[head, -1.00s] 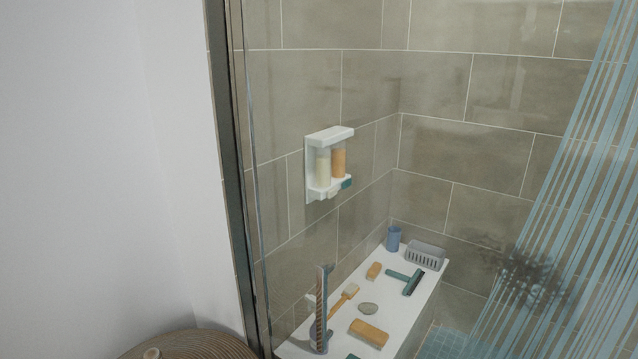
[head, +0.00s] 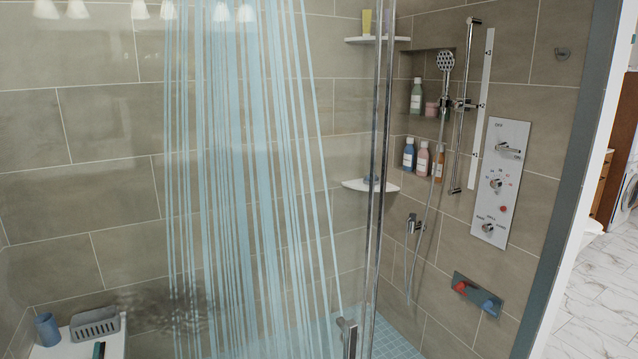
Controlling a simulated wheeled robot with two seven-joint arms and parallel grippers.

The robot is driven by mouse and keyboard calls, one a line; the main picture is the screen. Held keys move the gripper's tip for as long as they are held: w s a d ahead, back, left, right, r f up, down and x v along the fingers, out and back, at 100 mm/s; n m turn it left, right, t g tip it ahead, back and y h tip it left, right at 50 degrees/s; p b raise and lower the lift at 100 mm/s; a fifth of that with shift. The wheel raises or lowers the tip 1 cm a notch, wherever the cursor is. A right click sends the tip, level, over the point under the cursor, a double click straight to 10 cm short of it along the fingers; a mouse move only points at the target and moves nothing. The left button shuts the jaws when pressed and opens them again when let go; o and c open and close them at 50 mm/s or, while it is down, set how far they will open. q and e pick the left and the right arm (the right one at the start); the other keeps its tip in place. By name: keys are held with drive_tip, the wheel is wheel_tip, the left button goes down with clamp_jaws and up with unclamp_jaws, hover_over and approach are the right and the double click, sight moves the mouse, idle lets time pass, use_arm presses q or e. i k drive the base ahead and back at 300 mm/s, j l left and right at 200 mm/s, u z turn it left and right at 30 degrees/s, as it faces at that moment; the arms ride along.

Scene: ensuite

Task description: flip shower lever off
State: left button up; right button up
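The shower control panel (head: 499,200) is a tall pale plate on the right tiled wall. Blue water streams (head: 240,170) fall at the left and centre, so the shower is running. Neither of my grippers shows in the head view.
A glass door edge with a metal handle (head: 347,335) stands between the water and the panel. A hand shower (head: 446,62) hangs on a rail (head: 462,110) left of the panel. Marble floor (head: 600,290) is open at the right.

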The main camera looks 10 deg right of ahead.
sight(504, 146)
drive_tip(key=i+z, duration=0.1)
drive_tip(key=z, duration=1.35)
drive_tip(key=i+l, duration=0.2)
drive_tip(key=l, duration=0.15)
drive_tip(key=i+l, duration=0.2)
drive_tip(key=l, duration=0.15)
drive_tip(key=i+l, duration=0.15)
drive_tip(key=l, duration=0.2)
drive_tip(key=i+j+z, duration=0.1)
drive_tip(key=i+z, duration=0.15)
drive_tip(key=i, duration=1.55)
